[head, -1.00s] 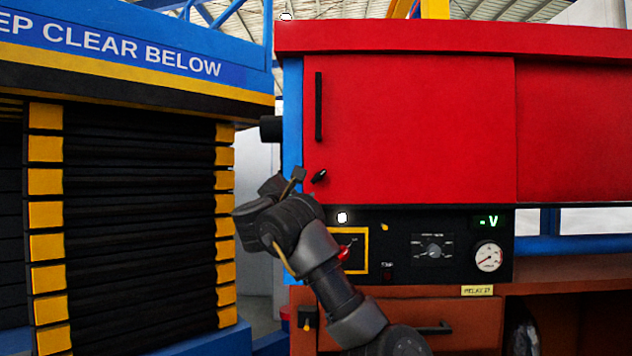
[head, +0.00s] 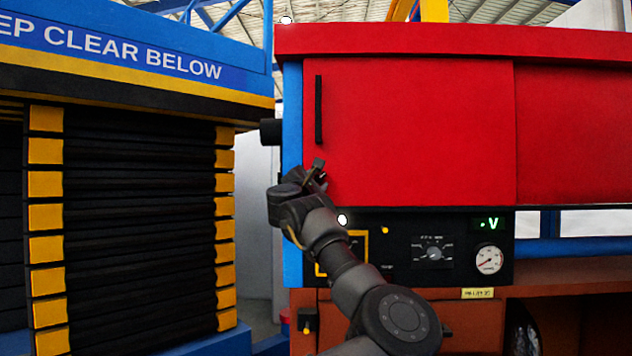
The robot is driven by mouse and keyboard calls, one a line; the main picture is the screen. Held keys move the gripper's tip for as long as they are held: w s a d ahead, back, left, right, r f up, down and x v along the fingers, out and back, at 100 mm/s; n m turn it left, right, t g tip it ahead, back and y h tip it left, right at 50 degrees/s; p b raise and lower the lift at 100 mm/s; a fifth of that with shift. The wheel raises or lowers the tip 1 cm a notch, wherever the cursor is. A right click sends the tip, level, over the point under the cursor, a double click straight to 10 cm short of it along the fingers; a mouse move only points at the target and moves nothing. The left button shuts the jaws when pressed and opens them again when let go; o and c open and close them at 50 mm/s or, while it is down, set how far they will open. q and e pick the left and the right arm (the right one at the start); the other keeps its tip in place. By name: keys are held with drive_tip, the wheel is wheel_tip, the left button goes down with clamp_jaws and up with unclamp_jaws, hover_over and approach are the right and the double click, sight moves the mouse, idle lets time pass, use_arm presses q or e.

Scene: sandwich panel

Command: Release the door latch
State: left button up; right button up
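The red cabinet door (head: 420,125) is closed, with a vertical black bar handle (head: 319,110) near its left edge. The small black door latch showed near the door's lower left corner earlier; my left gripper now covers that spot.
Below the door is a black control panel with a dial (head: 434,253), a round gauge (head: 489,259) and a green display (head: 488,224). A black and yellow bellows stack (head: 140,220) stands at the left, under a blue sign (head: 120,50).

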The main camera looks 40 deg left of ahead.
use_arm(q)
clamp_jaws()
